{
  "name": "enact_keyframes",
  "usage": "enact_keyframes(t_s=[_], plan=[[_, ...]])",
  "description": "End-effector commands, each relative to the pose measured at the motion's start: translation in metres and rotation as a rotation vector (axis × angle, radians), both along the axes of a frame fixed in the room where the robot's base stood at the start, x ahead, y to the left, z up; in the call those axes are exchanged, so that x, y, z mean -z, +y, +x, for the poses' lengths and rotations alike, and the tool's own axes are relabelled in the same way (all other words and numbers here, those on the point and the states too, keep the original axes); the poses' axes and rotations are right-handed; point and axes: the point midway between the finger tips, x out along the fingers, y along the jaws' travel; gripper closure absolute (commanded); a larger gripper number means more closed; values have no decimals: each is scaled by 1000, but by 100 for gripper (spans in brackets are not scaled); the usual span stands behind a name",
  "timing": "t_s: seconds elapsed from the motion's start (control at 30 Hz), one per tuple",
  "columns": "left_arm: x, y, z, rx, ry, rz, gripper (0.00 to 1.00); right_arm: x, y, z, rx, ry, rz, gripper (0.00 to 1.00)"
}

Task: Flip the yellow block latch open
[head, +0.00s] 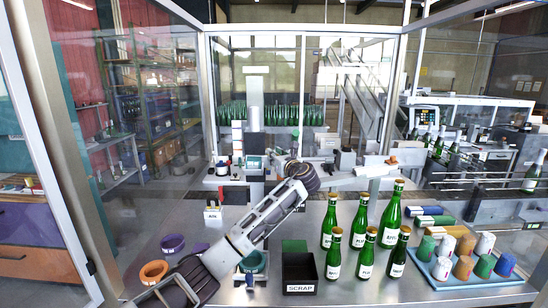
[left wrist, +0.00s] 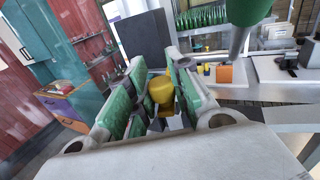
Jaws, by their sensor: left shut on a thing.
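In the left wrist view a yellow block (left wrist: 161,90), which I take to be the latch, sits between the green-padded fingers of my left gripper (left wrist: 158,72). In the head view my left arm reaches from the bottom left up over the bench to the machine at the back. The dark wrist end hides the fingers and the yellow block there. Whether the latch is turned cannot be told. My right gripper is not in either view.
Several green bottles (head: 359,222) stand on the bench right of my arm. A black SCRAP bin (head: 300,273) is at the front. A blue tray (head: 440,281) of coloured capsules is at the right. Orange (head: 154,273) and purple rings lie at the left. An orange block (left wrist: 225,74) is beyond my fingers.

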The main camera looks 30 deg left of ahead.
Motion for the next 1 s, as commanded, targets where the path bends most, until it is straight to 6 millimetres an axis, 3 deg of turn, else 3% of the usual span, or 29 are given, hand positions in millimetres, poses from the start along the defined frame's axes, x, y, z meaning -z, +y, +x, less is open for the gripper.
enact_keyframes(t_s=[0.57,0.6,0.77,1.0], plan=[[0,1,-1,-92,0,1,100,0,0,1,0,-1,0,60],[0,1,-1,-92,0,1,78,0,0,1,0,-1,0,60],[0,1,-1,-91,0,1,57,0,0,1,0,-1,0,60],[0,0,-1,-90,0,1,56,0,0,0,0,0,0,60]])
